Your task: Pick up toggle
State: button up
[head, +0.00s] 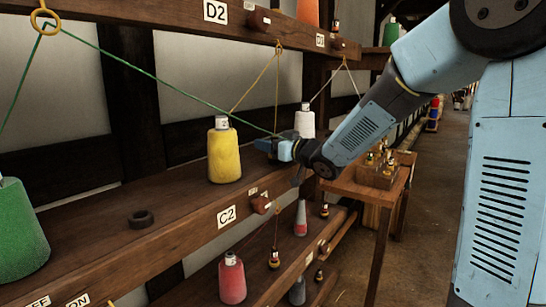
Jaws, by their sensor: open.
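I cannot tell for sure which thing is the toggle. A small red-brown lever-like piece (261,204) sits on the shelf's front edge beside the C2 label, and a similar piece (259,20) sits on the upper shelf beside D2. A dark ring-shaped piece (140,218) lies on the middle shelf, left of the yellow cone. My gripper (270,147) is over the middle shelf, just right of the yellow cone and above the C2 lever. It is open; its fingertips are small and dark here, and I see nothing held between them.
A yellow thread cone (224,152) and a white one (305,121) stand close to my gripper. A green cone (18,232) is at the left. A green thread (165,85) runs down across toward the gripper. A wooden side table (345,185) stands behind my arm.

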jog(key=shift+c, duration=0.5)
grip_shut()
jog(key=shift+r, duration=0.1)
